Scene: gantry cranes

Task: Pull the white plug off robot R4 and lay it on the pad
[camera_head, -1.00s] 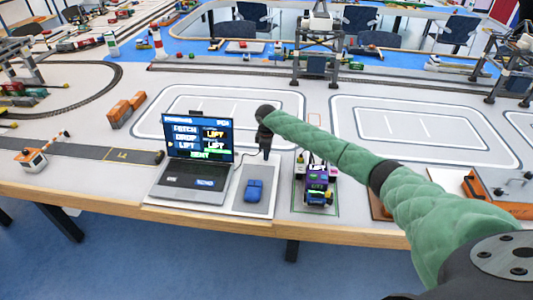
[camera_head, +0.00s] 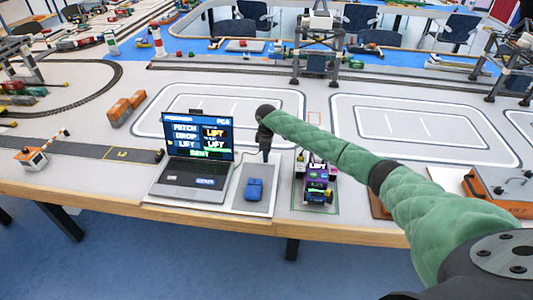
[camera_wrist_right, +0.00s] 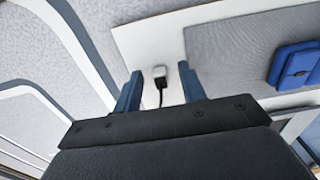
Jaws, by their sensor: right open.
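My right gripper (camera_head: 265,153) points down over the board beside the laptop, at the far edge of the grey pad. In the right wrist view its two blue fingers (camera_wrist_right: 160,92) are apart. The white plug (camera_wrist_right: 160,73) shows between the fingertips with a black cable, over the pale strip beside the grey pad (camera_wrist_right: 235,50); I see no finger touching it. The plug cannot be made out in the head view. The grey pad (camera_head: 267,196) lies right of the laptop. A small dark and purple wheeled robot (camera_head: 317,184), likely R4, stands to its right. My left gripper is out of view.
An orange case (camera_head: 500,188) sits at the right. The table's front edge (camera_head: 230,225) is close; white-lined floor space behind is clear.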

